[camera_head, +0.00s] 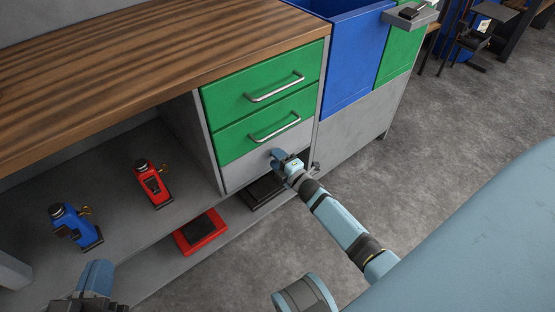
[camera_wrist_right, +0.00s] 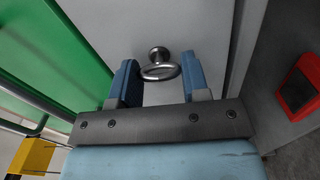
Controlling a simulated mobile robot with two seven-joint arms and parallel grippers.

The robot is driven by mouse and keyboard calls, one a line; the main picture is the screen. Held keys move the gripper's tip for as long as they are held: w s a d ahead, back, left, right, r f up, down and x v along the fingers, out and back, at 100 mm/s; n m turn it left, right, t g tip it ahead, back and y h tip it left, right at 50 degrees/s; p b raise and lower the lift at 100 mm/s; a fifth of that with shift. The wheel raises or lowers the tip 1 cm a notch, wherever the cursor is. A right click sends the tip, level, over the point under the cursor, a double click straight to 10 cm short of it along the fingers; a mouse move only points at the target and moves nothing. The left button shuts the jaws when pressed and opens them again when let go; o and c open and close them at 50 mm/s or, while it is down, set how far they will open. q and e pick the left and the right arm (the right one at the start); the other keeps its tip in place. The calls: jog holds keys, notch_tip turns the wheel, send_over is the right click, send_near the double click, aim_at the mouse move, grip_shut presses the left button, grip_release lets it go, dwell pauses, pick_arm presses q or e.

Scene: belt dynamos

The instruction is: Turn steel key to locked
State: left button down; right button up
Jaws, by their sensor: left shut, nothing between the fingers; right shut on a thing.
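The steel key (camera_wrist_right: 160,72) has a round ring bow on a short shaft and sits in a round keyhole in the grey cabinet panel (camera_wrist_right: 208,30). In the right wrist view the bow lies between the blue fingers of my right gripper (camera_head: 280,158), which is shut on it. In the head view the gripper covers the key at the grey panel (camera_head: 265,150) below the green drawers. Whether the key stands at locked cannot be told. My left gripper (camera_head: 95,281) is shut and empty at the lower left, away from the key.
Two green drawers (camera_head: 262,85) with bar handles are above the key. A blue device (camera_head: 75,226) and a red device (camera_head: 152,184) stand on the left shelf. A red tray (camera_head: 213,247) and a black tray (camera_head: 264,192) lie low under the bench. The right floor is open.

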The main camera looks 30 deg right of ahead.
pick_arm(q)
jog(key=shift+f, duration=0.2)
pick_arm(e)
jog(key=shift+n, duration=0.5)
jog(key=o, duration=0.9)
pick_arm(q)
jog(key=r+p, duration=0.1)
jog(key=r+t+p, duration=0.1)
jog(key=r, duration=0.1)
jog(key=r+t+p, duration=0.1)
jog(key=r, duration=0.1)
jog(key=shift+s+a+r, duration=0.1)
jog(key=shift+a+r, duration=0.05)
jog(key=shift+a, duration=0.1)
pick_arm(e)
jog(key=s, duration=0.9)
jog(key=s+d, duration=0.1)
jog(key=s, duration=0.3)
jog(key=shift+s, duration=0.4)
